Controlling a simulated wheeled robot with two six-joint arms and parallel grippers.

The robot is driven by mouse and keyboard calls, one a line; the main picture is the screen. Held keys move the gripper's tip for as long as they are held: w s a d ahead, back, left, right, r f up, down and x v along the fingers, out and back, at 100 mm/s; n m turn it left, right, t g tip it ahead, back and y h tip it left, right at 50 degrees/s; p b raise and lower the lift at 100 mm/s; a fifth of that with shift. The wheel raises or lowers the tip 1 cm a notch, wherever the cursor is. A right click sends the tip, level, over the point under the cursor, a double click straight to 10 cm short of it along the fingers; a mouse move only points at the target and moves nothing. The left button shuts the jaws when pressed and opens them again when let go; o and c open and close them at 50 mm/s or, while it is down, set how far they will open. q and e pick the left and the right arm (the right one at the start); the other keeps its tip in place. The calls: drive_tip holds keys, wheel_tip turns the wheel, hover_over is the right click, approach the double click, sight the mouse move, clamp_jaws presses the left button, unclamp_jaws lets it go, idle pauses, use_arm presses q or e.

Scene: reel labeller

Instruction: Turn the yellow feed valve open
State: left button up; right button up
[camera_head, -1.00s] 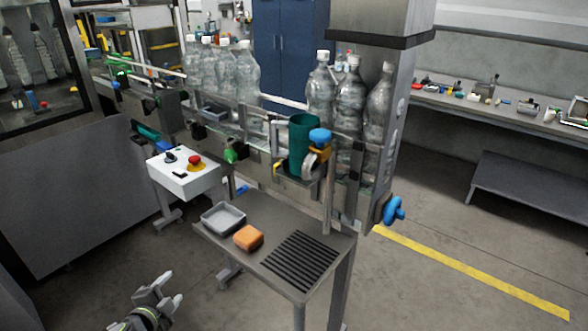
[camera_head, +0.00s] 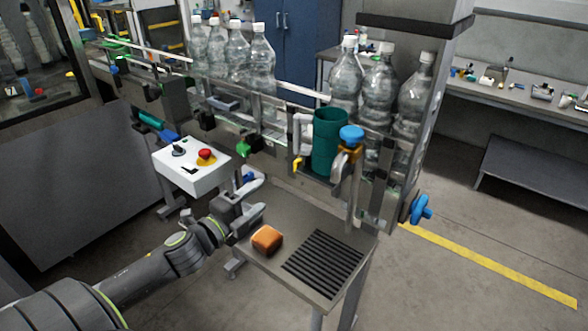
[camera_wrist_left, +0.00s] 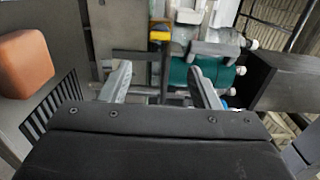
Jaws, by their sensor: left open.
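The yellow feed valve handle (camera_head: 298,163) is a small yellow lever on the machine, just left of the dark green cylinder (camera_head: 327,142). In the left wrist view the yellow handle (camera_wrist_left: 160,35) lies ahead, roughly between the two fingertips but beyond them. My left gripper (camera_head: 258,195) is above the left end of the small table, left of and below the valve. Its fingers (camera_wrist_left: 158,72) are apart with nothing between them, and it does not touch the valve. My right gripper is in neither view.
An orange sponge-like block (camera_head: 267,239) and a black ribbed mat (camera_head: 322,264) lie on the small table (camera_head: 330,218). A white control box (camera_head: 192,167) with a red button stands left of the gripper. Clear bottles (camera_head: 381,90) line the conveyor. A blue knob (camera_head: 350,133) tops the post right of the valve.

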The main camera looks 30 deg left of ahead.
sight(294, 169)
use_arm(q)
drive_tip(key=w, duration=0.8)
drive_tip(key=w+d, duration=0.1)
drive_tip(key=w, duration=0.4)
drive_tip(key=shift+w, duration=0.7)
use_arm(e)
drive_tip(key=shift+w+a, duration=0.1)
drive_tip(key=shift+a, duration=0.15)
use_arm(q)
drive_tip(key=shift+c, duration=0.5)
drive_tip(key=c, duration=0.9)
